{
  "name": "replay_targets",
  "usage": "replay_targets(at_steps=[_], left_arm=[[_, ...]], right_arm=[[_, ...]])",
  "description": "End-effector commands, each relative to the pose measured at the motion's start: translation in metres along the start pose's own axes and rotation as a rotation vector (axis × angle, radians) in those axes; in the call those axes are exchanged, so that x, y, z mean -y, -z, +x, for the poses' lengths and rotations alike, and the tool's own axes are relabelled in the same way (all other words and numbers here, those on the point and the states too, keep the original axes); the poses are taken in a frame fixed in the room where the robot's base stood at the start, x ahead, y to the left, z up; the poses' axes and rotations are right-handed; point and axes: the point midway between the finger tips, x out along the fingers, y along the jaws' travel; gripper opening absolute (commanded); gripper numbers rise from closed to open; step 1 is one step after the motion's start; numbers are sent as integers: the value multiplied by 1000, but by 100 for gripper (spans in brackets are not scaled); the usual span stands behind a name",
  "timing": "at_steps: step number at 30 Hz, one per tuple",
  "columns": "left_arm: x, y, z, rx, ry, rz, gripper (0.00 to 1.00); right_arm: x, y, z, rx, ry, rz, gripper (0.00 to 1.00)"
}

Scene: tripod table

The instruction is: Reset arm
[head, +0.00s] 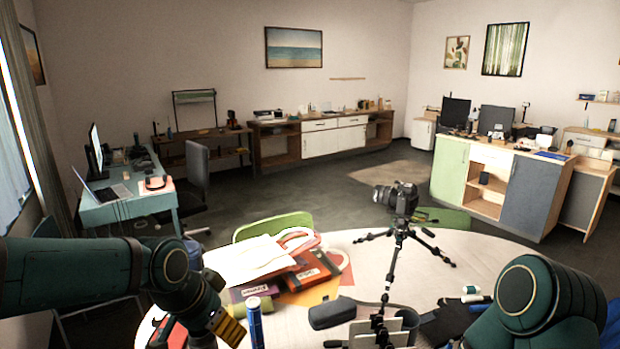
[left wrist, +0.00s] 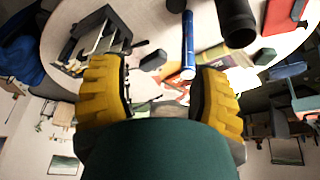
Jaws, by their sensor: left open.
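My left arm comes in from the left in the head view. My left gripper (head: 232,328) with yellow finger pads is at the lower left, near the front of the round table (head: 470,252). In the left wrist view, its two yellow fingers (left wrist: 156,72) are spread apart with nothing held between them. A blue tube (head: 256,325) stands just right of this gripper in the head view; it also shows beyond the fingers in the left wrist view (left wrist: 188,45). My right arm shows as a dark green link at the lower right; its gripper is out of view.
A black camera (head: 397,198) on a tripod (head: 398,255) stands on the table. Books (head: 310,270), a dark case (head: 331,312) and a rack (head: 384,332) lie around it. A green chair (head: 272,226) is behind.

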Motion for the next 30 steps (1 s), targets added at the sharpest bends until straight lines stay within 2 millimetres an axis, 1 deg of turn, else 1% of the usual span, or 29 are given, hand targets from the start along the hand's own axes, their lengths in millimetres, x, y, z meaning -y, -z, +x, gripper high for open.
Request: replay_targets(at_steps=[1,5,6,8,10,11,12,14,15,18,21,24,27,30], left_arm=[[-3,-5,21,10,-27,-26,62],[-12,-16,68,11,-78,-106,62],[-15,-21,83,14,-94,-135,62],[-21,-30,108,19,-117,-182,62],[-31,-45,138,29,-144,-248,62],[-35,-53,152,36,-154,-280,62],[-42,-65,170,46,-167,-325,62],[-53,-85,197,63,-180,-397,62],[-61,-100,213,74,-184,-447,62],[-77,-136,244,104,-180,-554,62],[-91,-166,264,129,-165,-637,62],[-99,-187,275,144,-147,-691,62],[-102,-198,280,151,-136,-718,62],[-103,-201,281,152,-131,-727,62]], right_arm=[[0,0,0,0,0,0,100],[0,0,0,0,1,-1,100],[1,0,0,0,1,-2,100],[1,0,0,0,1,-1,100],[0,0,0,0,1,-1,100],[0,0,0,0,0,-1,100],[0,0,0,0,0,0,100],[0,0,0,0,0,0,100],[0,0,0,0,0,0,100],[0,0,0,0,0,0,100],[0,0,0,0,0,0,100],[0,0,0,0,0,0,100],[0,0,0,0,0,0,100],[0,0,0,0,0,0,100]])
